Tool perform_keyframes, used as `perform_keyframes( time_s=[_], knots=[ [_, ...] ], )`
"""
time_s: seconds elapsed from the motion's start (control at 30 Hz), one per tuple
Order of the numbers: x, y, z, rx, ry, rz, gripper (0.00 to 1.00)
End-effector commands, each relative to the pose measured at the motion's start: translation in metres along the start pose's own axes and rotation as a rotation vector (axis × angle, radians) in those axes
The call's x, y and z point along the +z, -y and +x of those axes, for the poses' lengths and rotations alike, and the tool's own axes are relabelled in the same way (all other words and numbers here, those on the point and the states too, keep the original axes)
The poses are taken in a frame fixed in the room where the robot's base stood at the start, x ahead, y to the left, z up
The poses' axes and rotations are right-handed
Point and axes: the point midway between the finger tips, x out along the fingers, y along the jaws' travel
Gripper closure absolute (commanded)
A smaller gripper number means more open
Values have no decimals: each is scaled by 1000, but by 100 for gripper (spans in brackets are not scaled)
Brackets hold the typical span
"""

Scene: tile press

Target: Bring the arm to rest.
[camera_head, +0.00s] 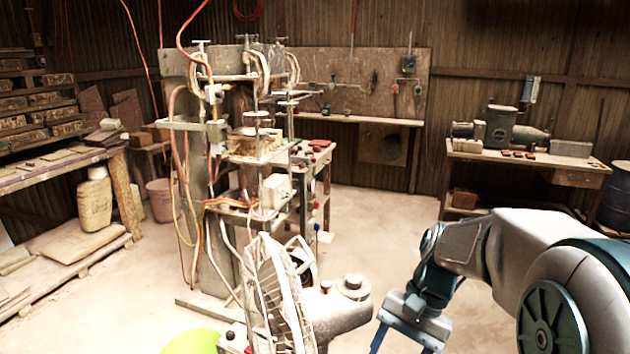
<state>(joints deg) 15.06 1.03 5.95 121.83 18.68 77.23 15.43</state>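My arm (520,250) reaches in from the right edge and bends down toward the lower middle of the view. My gripper (405,343) hangs at its end, pointing down, just right of the grey fan. Its two fingers stand apart at either end of the gripper bar, with bare floor showing between them. The lowest part of the fingers is cut off by the bottom edge. I see nothing held.
A fan (270,295) stands close to my gripper's left. The tile press (250,150) stands behind it. A bench with a motor (500,128) is at the back right, shelves and a workbench (60,170) at the left. The floor (390,230) between is clear.

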Motion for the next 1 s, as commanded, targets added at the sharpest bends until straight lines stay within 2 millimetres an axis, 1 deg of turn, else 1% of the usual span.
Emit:
perform_keyframes(
  time_s=[0.03,0.2,0.33,0.5,0.7,1.0],
  knots=[
    [10,-4,0,23,-64,-51,43],
    [28,-22,3,95,-264,-226,43],
    [39,-35,4,145,-407,-365,43],
    [48,-47,5,191,-549,-510,43],
    [52,-51,7,215,-619,-586,43],
    [52,-51,7,217,-622,-590,43]
  ],
)
